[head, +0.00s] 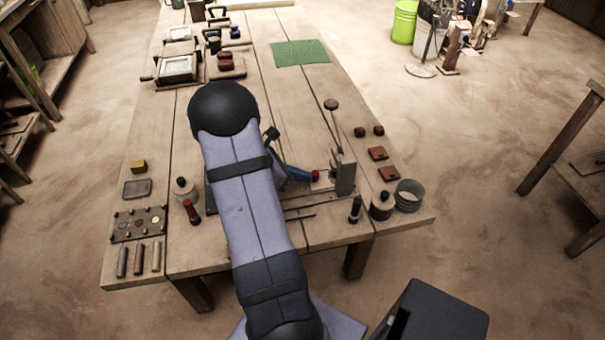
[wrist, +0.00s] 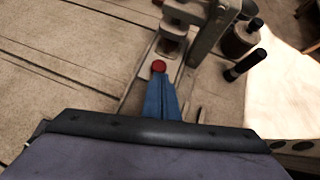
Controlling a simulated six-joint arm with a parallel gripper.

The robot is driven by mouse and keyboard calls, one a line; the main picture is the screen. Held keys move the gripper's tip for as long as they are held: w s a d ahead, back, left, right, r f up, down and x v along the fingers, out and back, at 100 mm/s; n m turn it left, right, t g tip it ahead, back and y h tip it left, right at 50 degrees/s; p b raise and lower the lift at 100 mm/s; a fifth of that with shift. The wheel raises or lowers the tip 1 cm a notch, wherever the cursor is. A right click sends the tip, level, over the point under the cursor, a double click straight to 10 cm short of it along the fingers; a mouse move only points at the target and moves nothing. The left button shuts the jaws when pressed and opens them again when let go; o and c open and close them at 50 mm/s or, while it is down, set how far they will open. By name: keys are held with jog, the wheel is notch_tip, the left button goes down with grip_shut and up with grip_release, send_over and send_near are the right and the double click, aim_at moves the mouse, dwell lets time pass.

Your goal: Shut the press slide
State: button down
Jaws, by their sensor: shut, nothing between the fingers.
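The press stands near the table's front right, with a grey upright (head: 346,176) and a lever topped by a dark round knob (head: 331,104). A red knob (head: 315,175), apparently the slide's handle, sits low on its left side; it also shows in the wrist view (wrist: 158,67). My gripper (head: 309,177) has blue fingers, closed together and empty. In the wrist view the fingertips (wrist: 160,79) are right at the red knob; I cannot tell whether they touch. My arm hides the left part of the press, so how far the slide stands out is unclear.
A dark bottle with a red band (head: 191,211) stands left of my arm.

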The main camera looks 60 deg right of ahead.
jog(key=w+a, duration=0.2)
jog(key=a, duration=0.1)
jog(key=shift+w+a+r, duration=0.25)
jog(key=shift+a+r, duration=0.05)
jog(key=shift+r, duration=0.1)
jog(key=v, duration=0.9)
jog(key=shift+a, duration=0.1)
jog(key=s+a+r+m+t+y+p, duration=0.1)
jog(key=s+a+r+m+y+p, duration=0.1)
jog(key=a, duration=0.8)
jog(key=s+a+r+m+t+y+p, duration=0.2)
jog(key=a+m, duration=0.4)
jog(key=a, duration=0.4)
jog(key=s+a+r+m+t+y+p, duration=0.1)
jog(key=a+r+m+y+p, duration=0.2)
jog(key=a, duration=0.8)
jog(key=m+y+p, duration=0.1)
jog(key=p, duration=0.1)
jog(key=shift+s+r+t+p, duration=0.3)
jog(key=shift+s+r+p, duration=0.1)
